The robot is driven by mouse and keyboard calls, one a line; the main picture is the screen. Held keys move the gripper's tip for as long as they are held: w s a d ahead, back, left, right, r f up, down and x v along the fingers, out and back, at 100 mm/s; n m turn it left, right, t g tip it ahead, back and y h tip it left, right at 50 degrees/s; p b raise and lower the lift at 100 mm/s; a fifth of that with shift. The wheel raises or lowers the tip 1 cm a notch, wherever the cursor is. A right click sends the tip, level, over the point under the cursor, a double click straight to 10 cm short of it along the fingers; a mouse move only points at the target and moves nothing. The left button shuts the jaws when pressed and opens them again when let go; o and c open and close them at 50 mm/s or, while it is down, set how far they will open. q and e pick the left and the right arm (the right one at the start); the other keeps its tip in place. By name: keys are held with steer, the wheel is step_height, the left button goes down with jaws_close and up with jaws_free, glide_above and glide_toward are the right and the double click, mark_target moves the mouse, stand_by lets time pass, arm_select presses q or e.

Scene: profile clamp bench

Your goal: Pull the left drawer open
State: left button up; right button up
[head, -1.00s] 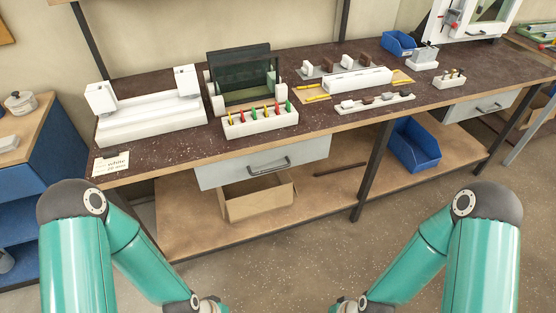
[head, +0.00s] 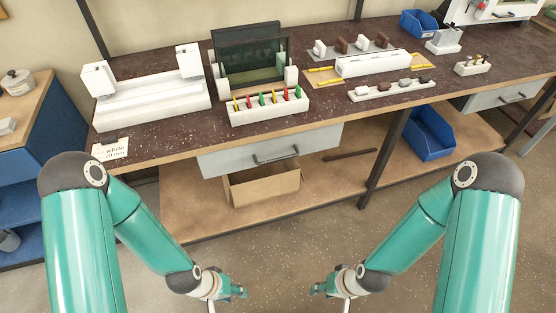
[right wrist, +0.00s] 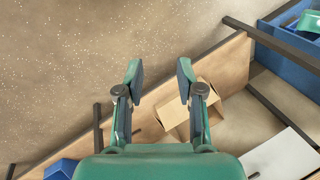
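The left drawer (head: 225,162) is a light grey front under the bench top with a dark bar handle (head: 276,155). It looks shut. My left gripper (head: 242,291) is low in the head view, in front of the bench and well apart from the handle; its fingers are too small to judge. My right gripper (head: 316,290) is low, to the right of the left one, also away from the drawer. In the right wrist view my right gripper (right wrist: 160,72) has its fingers apart with nothing between them.
The bench top (head: 160,143) carries white fixtures and a block of coloured tools (head: 268,108). Below the drawer an open cardboard box (head: 262,187) stands on the lower shelf, with a blue bin (head: 430,135) further right. A second drawer (head: 495,97) is at the right. The floor in front is clear.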

steer(key=w+a+f+n+t+b, duration=0.1)
steer(key=w+f+n+t+b, duration=0.15)
steer(key=w+n+b, duration=0.55)
steer(key=n+t+y+b, duration=0.1)
steer(key=n+t+b, duration=1)
steer(key=n+b, duration=0.5)
glide_toward(277, 160)
steer(key=shift+m, duration=0.5)
steer(key=b+x, duration=0.2)
steer(key=x, duration=0.8)
steer(key=shift+w+f, duration=0.2)
steer(key=shift+w, duration=0.1)
jaws_close()
